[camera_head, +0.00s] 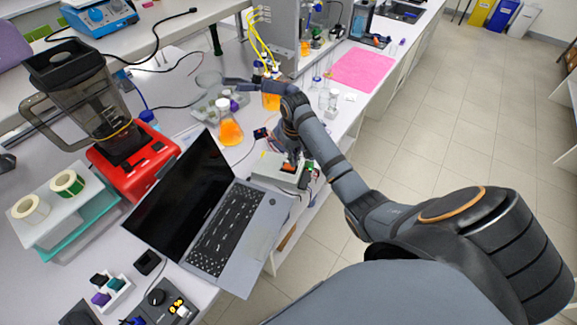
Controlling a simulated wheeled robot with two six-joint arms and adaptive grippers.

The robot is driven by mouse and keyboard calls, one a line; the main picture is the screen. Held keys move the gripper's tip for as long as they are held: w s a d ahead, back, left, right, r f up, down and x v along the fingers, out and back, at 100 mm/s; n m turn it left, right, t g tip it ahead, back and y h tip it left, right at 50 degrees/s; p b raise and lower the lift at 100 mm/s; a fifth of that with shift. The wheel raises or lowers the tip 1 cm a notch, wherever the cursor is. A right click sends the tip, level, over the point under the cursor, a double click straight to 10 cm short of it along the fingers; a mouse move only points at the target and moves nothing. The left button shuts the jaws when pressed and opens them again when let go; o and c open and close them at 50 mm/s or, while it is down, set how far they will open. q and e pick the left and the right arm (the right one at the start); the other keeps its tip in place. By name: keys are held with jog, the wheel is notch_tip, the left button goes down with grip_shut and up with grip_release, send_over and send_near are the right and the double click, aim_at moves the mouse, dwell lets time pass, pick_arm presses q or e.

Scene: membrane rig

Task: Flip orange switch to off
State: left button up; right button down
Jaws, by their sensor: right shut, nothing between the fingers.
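A small orange patch (290,168), which looks like the orange switch, sits on a pale box (272,172) at the bench edge behind the laptop. It is too small to tell its on or off position. My right arm reaches over the bench from the right, passing just right of and beyond the box. My right gripper (233,83) appears to point left near the back of the bench, close to a glass dish. It is shut and empty, well apart from the orange patch. My left gripper is not in view.
An open laptop (225,221) lies in front of the box. A flask of orange liquid (230,129) stands left of my forearm. A red blender (128,160) is at left, and a pink mat (363,70) lies at back right. Wires and small parts crowd the box.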

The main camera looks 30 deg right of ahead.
jog(key=shift+f, duration=1)
jog(key=shift+r, duration=0.1)
notch_tip(320, 180, up, 5)
jog(key=p, duration=0.5)
jog(key=shift+p, duration=0.3)
jog(key=shift+r, duration=0.95)
